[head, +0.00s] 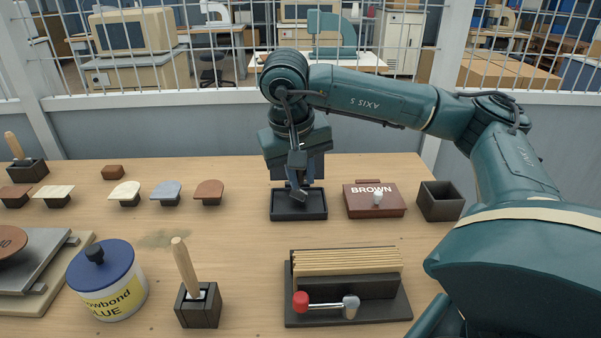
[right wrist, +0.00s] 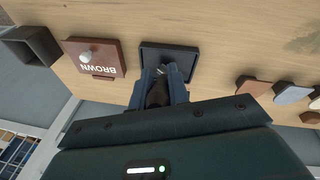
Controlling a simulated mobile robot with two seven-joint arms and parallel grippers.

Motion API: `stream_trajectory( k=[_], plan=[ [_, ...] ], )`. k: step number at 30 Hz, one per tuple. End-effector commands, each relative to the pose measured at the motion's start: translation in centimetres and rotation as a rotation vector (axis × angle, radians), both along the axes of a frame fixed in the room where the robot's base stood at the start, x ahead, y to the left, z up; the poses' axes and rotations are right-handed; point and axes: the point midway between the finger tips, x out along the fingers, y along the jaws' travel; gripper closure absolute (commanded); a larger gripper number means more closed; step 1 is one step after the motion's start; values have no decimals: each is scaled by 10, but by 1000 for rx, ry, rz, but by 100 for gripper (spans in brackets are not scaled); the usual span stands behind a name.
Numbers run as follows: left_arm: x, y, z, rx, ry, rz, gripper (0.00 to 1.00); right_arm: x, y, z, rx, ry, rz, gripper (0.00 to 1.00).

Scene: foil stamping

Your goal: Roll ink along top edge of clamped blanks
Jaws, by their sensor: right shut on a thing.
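The clamped blanks (head: 345,261) are tan sheets standing on edge in a dark clamp (head: 372,308) with a red-knobbed lever, at the front right of the bench. My right gripper (head: 297,188) is above the black ink tray (head: 300,214), well behind the clamp. In the right wrist view, its fingers (right wrist: 163,88) are shut on the dark handle (right wrist: 155,95) of a tool, seemingly the ink roller. The tool's lower end is at the tray (right wrist: 190,66); I cannot tell whether it touches the tray floor. My left gripper is not in view.
A box marked BROWN (head: 360,203) and an open dark box (head: 440,201) stand right of the tray. A glue tub (head: 105,290) and a brush in a dark holder (head: 200,308) stand front left. Several small pads lie back left. The bench middle is clear.

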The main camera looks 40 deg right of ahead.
Motion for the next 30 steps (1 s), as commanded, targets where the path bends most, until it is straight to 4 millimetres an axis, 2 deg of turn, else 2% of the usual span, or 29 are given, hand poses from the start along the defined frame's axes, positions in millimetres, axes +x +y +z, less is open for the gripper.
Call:
stream_trajectory(
  k=[3, 21, 30],
  plan=[
    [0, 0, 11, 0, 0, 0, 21, 0, 0, 14, 0, -1, 0, 100],
    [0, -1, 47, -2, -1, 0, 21, 1, 0, 62, -1, -4, 0, 100],
    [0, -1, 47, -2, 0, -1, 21, 1, 0, 63, -1, -4, 0, 100]
  ],
)
